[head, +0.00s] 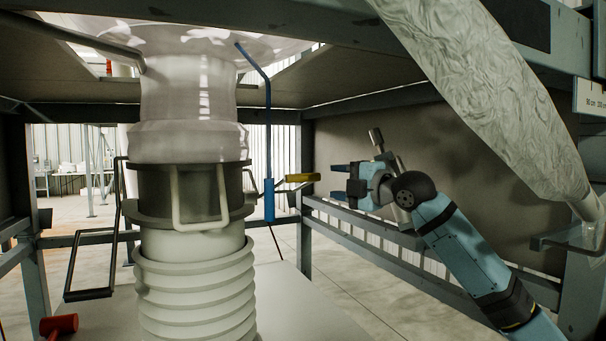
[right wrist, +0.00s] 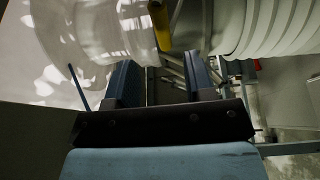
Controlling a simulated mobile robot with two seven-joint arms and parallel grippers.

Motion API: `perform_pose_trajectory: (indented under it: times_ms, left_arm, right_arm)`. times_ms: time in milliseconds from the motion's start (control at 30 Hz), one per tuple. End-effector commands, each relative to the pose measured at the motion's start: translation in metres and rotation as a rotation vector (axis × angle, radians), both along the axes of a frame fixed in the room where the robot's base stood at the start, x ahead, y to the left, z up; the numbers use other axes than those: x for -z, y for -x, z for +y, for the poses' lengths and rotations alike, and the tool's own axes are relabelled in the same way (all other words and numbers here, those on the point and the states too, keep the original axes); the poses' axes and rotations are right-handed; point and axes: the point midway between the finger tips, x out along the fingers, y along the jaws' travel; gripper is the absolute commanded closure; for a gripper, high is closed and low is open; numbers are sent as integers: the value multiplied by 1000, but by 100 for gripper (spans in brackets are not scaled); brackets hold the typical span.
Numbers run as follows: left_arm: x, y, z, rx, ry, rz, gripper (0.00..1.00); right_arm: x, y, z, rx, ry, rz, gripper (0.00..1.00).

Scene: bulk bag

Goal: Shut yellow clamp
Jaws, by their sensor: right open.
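The yellow clamp handle (head: 302,178) sticks out to the right of a blue upright bracket (head: 269,200), beside the bag spout in the head view. In the right wrist view the yellow handle (right wrist: 160,26) is at the top, beyond my fingers. My right gripper (head: 340,181) is open and empty, its fingers pointing left toward the handle with a small gap between. In the right wrist view my right gripper (right wrist: 160,80) shows both dark fingers apart with nothing between them. My left gripper is not in view.
The pale bag spout (head: 190,100) runs down into a dark clamp ring (head: 155,190) above a ribbed white hose (head: 195,285). Grey frame rails (head: 365,220) run behind my right arm. A silvery tube (head: 490,100) slants at upper right.

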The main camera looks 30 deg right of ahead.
Motion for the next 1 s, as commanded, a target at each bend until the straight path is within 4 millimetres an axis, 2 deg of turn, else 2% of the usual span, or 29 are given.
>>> perform_pose_trajectory:
  times_ms: [33, 200, 400, 600, 900, 1000]
  left_arm:
    - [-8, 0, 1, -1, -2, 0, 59]
    - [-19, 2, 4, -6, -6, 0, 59]
    - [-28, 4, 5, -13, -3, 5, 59]
    - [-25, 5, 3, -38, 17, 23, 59]
    - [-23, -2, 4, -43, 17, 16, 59]
    - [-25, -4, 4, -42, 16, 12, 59]
  right_arm:
    - [-4, -11, 5, -3, -5, 3, 52]
    - [-5, -46, 18, -3, -5, 2, 52]
    - [-5, -77, 28, -1, -5, 2, 52]
    - [-3, -91, 33, -1, -2, 1, 52]
    - [-2, -93, 33, 0, -1, 1, 52]
    - [-2, -93, 33, 0, -1, 0, 74]
